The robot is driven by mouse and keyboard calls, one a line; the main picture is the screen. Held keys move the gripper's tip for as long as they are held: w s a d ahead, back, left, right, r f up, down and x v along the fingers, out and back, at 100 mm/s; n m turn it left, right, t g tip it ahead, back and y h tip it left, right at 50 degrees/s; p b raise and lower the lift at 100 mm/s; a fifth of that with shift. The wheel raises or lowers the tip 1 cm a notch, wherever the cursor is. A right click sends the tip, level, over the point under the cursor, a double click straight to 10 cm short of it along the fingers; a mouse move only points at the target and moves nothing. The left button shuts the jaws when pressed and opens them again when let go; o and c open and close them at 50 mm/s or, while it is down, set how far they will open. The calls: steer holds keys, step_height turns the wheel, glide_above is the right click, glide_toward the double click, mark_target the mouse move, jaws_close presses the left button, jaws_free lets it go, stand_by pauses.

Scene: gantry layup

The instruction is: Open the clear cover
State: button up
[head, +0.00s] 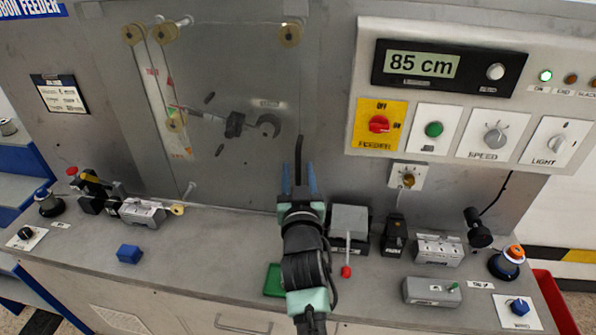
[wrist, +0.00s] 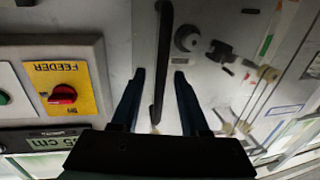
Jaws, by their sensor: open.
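The clear cover (head: 225,75) is a see-through panel on the grey machine front, with rollers and a dark mechanism visible behind it. It appears to lie flat against the front, closed. Its black bar handle (head: 298,150) runs upright along the cover's right edge. My gripper (head: 299,178) is open at the handle's lower end. In the wrist view the handle (wrist: 161,50) passes between the two fingers of my gripper (wrist: 159,74), with a gap on each side. I cannot tell how deep the fingers reach around it. The cover (wrist: 225,20) fills the right of that view.
The control panel (head: 455,90) with knobs and an 85 cm display juts out at the right. The ledge below holds a blue block (head: 130,254), a green block (head: 274,281), a grey box with a red-tipped lever (head: 349,220) and several small devices.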

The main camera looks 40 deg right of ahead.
jaws_close()
stand_by(1.4)
